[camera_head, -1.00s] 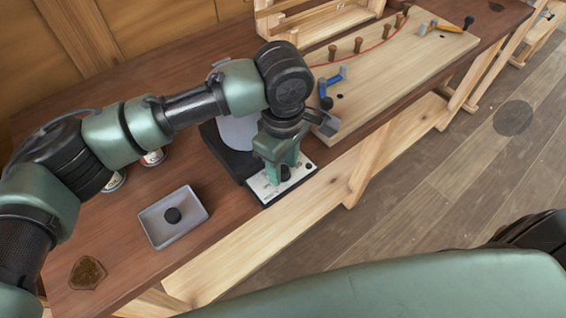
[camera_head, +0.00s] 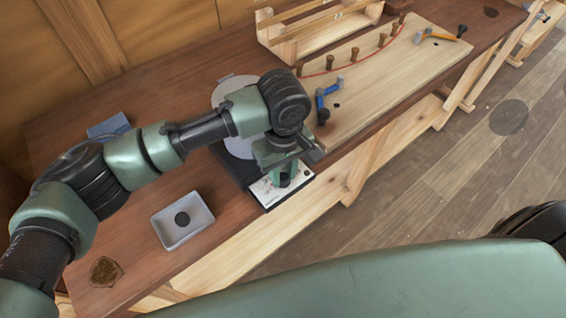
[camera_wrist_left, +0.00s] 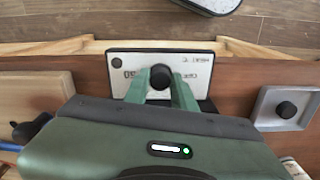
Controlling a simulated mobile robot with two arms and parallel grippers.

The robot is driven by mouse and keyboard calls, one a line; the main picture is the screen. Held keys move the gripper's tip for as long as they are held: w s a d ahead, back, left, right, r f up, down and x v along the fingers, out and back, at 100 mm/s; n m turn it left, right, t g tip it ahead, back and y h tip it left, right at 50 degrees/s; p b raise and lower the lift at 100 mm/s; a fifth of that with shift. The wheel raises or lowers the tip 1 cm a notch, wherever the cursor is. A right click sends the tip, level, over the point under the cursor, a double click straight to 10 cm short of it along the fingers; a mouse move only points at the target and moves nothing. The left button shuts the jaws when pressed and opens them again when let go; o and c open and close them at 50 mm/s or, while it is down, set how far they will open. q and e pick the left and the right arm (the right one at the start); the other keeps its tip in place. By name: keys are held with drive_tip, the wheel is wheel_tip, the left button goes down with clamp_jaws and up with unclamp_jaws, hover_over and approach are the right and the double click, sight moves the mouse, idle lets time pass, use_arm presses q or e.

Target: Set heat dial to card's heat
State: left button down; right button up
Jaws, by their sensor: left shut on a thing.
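The heat dial's white panel (camera_head: 262,192) sits at the front edge of the bench, on a dark base. In the left wrist view the panel (camera_wrist_left: 200,61) shows upside-down lettering and a number, partly covered by my fingers. The dial's black knob (camera_wrist_left: 160,76) is between the green fingers of my left gripper (camera_wrist_left: 162,84), which is shut on it. In the head view my left gripper (camera_head: 284,176) points down onto the panel, and its wrist hides much of the knob. I cannot make out a heat card. My right gripper is not in view.
A grey tray (camera_head: 163,231) with a black round piece (camera_head: 182,218) stands left of the panel. A round grey plate (camera_head: 238,146) lies behind the panel. A pale board with pegs and a blue-handled tool (camera_head: 321,105) lies to the right. A wooden rack (camera_head: 310,38) is behind.

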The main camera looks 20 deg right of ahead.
use_arm(q)
drive_tip(key=m+p, duration=0.1)
drive_tip(key=m, duration=0.1)
drive_tip(key=m+p, duration=0.1)
drive_tip(key=p, duration=0.1)
drive_tip(key=m+p, duration=0.2)
drive_tip(key=shift+r+m, duration=0.3)
drive_tip(key=m+p, duration=0.3)
drive_tip(key=m, duration=0.2)
drive_tip(key=shift+p, duration=0.35)
drive_tip(key=m+p, duration=0.1)
drive_tip(key=m, duration=0.3)
drive_tip(key=shift+f+m+p, duration=0.1)
drive_tip(key=shift+m+p, duration=0.25)
drive_tip(key=shift+m, duration=0.05)
drive_tip(key=shift+m+p, duration=0.45)
drive_tip(key=shift+m, duration=1.25)
drive_tip(key=c, duration=1.2)
unclamp_jaws()
drive_tip(key=shift+o, duration=0.2)
drive_tip(key=shift+f, duration=0.1)
